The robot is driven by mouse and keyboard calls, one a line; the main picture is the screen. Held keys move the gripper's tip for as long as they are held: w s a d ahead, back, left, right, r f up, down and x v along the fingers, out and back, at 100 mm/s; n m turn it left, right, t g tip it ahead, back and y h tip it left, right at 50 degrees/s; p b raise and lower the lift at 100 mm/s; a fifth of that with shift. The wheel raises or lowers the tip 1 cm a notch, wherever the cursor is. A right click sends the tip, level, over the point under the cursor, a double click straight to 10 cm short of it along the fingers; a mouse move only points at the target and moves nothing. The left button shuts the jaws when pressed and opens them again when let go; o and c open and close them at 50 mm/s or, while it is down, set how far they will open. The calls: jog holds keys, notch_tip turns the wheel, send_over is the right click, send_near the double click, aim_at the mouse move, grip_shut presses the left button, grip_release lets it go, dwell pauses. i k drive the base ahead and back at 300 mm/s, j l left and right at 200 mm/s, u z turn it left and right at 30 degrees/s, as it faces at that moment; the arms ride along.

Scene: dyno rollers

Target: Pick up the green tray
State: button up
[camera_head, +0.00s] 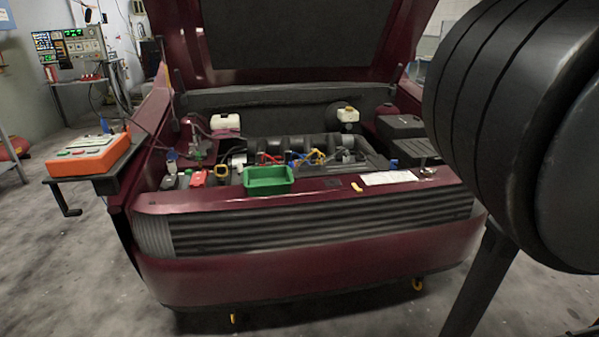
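The green tray (268,187) is a small open rectangular bin. It sits upright on the front edge of a dark red car's engine bay, left of the picture's middle, and its inside looks empty. A large black rounded part of my arm fills the right side of the picture, well apart from the tray. My gripper does not show in this view.
The car's hood (290,40) is raised over the engine (320,155). A white label (388,178) lies right of the tray and a red item (198,178) left. An orange device (88,155) rests on a side stand. The floor in front (90,290) is clear.

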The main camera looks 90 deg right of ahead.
aim_at(268, 181)
jog(key=z, duration=1.6)
jog(key=k+l+u, duration=0.1)
jog(key=l, duration=0.2)
jog(key=l+u, duration=0.1)
jog(key=l, duration=0.25)
jog(key=k+l, duration=0.15)
jog(key=l, duration=0.15)
jog(key=u, duration=0.05)
